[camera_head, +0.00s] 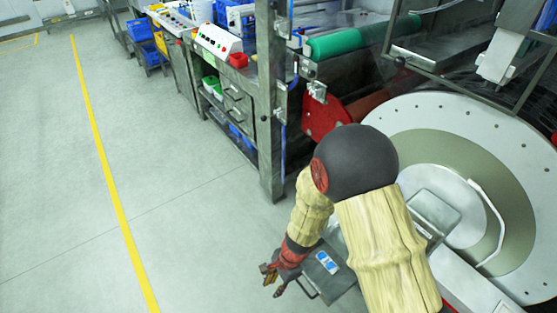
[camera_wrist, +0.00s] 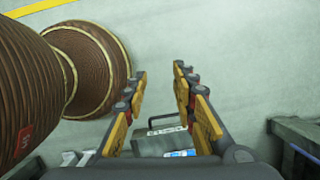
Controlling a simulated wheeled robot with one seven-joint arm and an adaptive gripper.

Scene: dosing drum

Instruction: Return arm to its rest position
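My gripper (camera_head: 277,282) is low in the head view, at the end of my bent arm, out over the grey floor. In the wrist view my gripper (camera_wrist: 160,72) has its two yellow-and-black fingers apart, with nothing held between them. A grey box-like part with a blue-and-white label (camera_head: 327,262) is just right of my gripper in the head view. It also shows beyond the finger bases in the wrist view (camera_wrist: 172,143), apart from the fingertips. My arm hides part of the machine behind it.
A large white disc with an olive ring (camera_head: 506,145) stands on the right. A steel frame post (camera_head: 271,120) and a workbench with bins (camera_head: 232,95) stand behind my arm. The floor (camera_head: 170,200) on the left is clear, with a yellow line (camera_head: 102,165).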

